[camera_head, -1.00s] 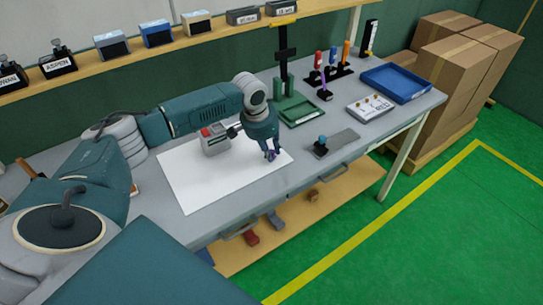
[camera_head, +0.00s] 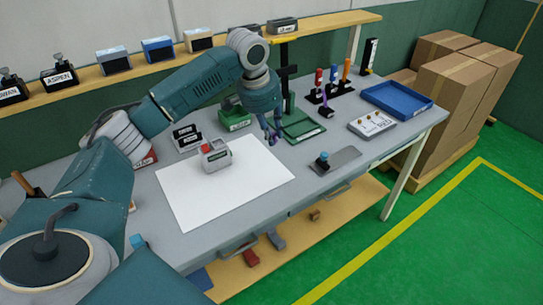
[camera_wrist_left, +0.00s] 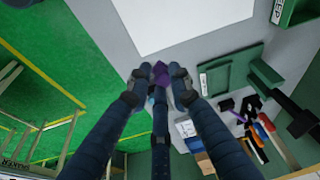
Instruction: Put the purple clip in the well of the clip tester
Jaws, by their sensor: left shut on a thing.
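My left gripper (camera_head: 273,139) is shut on the purple clip (camera_wrist_left: 160,72), held above the bench near the right edge of the white sheet (camera_head: 225,185). In the left wrist view my fingertips (camera_wrist_left: 160,86) press the clip from the sides, and its top sticks out between them. In the head view the clip is mostly hidden by the fingers. A small grey device (camera_head: 215,155) with a red part on top stands on the white sheet, left of my gripper; I cannot tell if it is the clip tester, and no well shows clearly. My right gripper is not in view.
A green stand with a tray (camera_head: 303,131) stands close right of my gripper. The white sheet's front is clear.

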